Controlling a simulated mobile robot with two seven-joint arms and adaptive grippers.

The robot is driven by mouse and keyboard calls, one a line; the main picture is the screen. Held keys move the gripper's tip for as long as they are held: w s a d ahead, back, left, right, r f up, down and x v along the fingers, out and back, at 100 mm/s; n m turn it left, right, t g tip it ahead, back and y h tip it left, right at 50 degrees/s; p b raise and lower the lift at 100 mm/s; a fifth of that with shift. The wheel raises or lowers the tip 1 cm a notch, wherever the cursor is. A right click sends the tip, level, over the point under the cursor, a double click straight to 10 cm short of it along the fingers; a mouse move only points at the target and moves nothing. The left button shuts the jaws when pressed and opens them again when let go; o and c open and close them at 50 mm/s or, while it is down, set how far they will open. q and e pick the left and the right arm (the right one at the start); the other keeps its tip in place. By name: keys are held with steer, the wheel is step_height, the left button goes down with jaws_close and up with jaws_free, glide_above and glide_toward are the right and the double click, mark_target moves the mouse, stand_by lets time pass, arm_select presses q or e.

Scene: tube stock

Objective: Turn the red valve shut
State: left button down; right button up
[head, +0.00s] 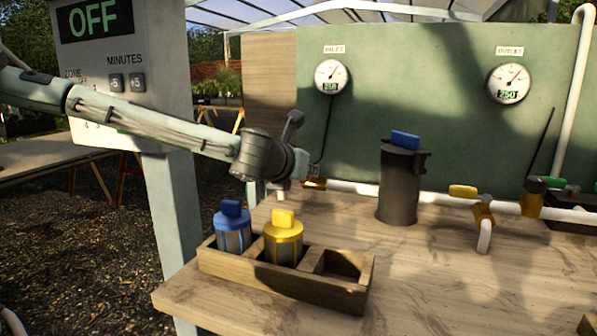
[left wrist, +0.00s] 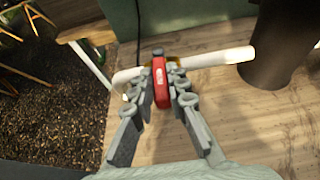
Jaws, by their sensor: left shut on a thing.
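The red valve handle (left wrist: 161,84) shows in the left wrist view, lying crosswise to the white pipe (left wrist: 215,59). My left gripper (left wrist: 163,93) is shut on it, with one finger against each long side. In the head view my left gripper (head: 292,178) is at the left end of the pipe, by the brass valve body (head: 315,184). The red handle is hidden there behind my wrist and gripper. My right gripper is not in view.
A dark cylinder with a blue top (head: 399,185) stands right of the valve. A yellow-handled valve (head: 463,191) is farther along the pipe. A wooden crate (head: 318,288) holds blue and yellow canisters, with its right compartment empty. The front right tabletop is mostly clear.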

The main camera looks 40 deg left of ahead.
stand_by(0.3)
arm_select(q)
steer(key=shift+a, duration=0.1)
steer(key=c, duration=1.5)
jaws_free()
steer(key=shift+v, duration=6.05)
